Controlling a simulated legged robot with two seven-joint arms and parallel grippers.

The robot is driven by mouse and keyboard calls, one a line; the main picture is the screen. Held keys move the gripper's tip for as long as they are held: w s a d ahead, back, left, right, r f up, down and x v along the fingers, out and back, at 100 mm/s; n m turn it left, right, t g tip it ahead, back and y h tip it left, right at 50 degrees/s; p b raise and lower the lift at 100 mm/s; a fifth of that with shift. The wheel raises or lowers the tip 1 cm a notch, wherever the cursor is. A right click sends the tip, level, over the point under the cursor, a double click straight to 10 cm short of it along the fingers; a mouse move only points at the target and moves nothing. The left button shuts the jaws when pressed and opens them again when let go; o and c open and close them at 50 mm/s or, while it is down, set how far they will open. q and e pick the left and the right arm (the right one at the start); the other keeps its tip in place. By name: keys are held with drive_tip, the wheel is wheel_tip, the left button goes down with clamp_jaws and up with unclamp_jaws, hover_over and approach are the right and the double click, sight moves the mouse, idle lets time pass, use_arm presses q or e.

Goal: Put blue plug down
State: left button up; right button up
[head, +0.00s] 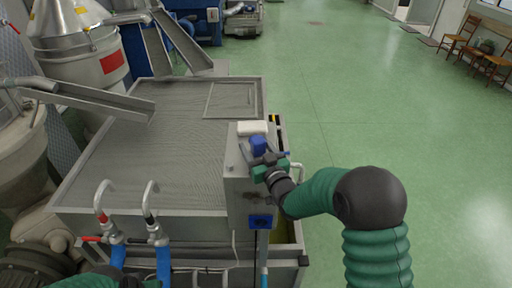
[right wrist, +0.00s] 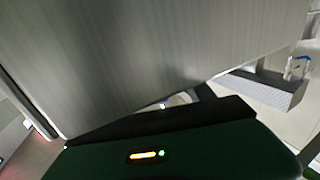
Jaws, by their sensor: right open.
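The blue plug (head: 258,145) is on top of the grey control box (head: 237,180), at the edge of the basin. My right gripper (head: 266,160) is open just on the near side of the plug, partly covering its lower part. I cannot tell whether the fingers touch it. A blue socket (head: 261,221) is on the box's front face, below the gripper. In the right wrist view a grey metal surface fills most of the picture above my green gripper body (right wrist: 165,155); the plug does not show there. My left gripper is out of view.
A white block (head: 252,128) lies on the box behind the plug. The wide steel basin (head: 150,150) spreads left of the box. Two pipes with blue hoses (head: 160,262) stand at its front. Green floor on the right is clear up to the chairs (head: 460,40).

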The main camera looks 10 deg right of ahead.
sight(260, 149)
drive_tip(key=shift+w+r, duration=0.1)
drive_tip(key=shift+d+r+p, duration=0.15)
drive_tip(key=shift+r+p, duration=0.25)
drive_tip(key=shift+p, duration=0.3)
drive_tip(key=s+b, duration=0.1)
drive_tip(key=s+d+b, duration=0.1)
drive_tip(key=s+f+b, duration=0.1)
drive_tip(key=shift+s+d, duration=0.2)
drive_tip(key=shift+s, duration=0.15)
drive_tip(key=s+b, duration=0.2)
drive_tip(key=s, duration=0.6)
drive_tip(key=shift+d+r, duration=0.3)
drive_tip(key=shift+d, duration=0.15)
drive_tip(key=shift+d, duration=0.1)
drive_tip(key=shift+d, duration=0.1)
